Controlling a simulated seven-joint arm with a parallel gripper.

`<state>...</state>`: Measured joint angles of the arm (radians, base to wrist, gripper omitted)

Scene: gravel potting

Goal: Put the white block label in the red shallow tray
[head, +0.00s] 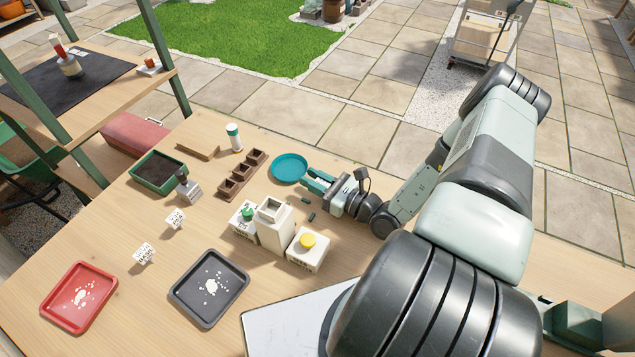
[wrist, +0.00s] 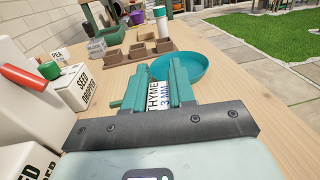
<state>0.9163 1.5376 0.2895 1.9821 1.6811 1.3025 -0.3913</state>
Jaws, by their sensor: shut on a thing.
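My gripper (head: 318,181) is shut on a white block label, beside the teal saucer (head: 290,168). In the wrist view, the label (wrist: 157,97) stands between the teal fingers of my gripper (wrist: 165,80) and reads "THYME 3 MM". I cannot make it out in the head view. The red shallow tray (head: 98,291) lies at the table's front left with pale gravel in it, far from my gripper. It is not in the wrist view. Two other white labels, one nearer the red tray (head: 144,254) and one farther back (head: 176,218), stand on the table.
A dark grey tray (head: 236,298) with pale gravel lies right of the red tray. White dispensers, one with a yellow button (head: 307,250), stand between my gripper and the trays. Brown pots (head: 240,174) and a green planter (head: 158,172) stand farther back. Bare table surrounds the labels.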

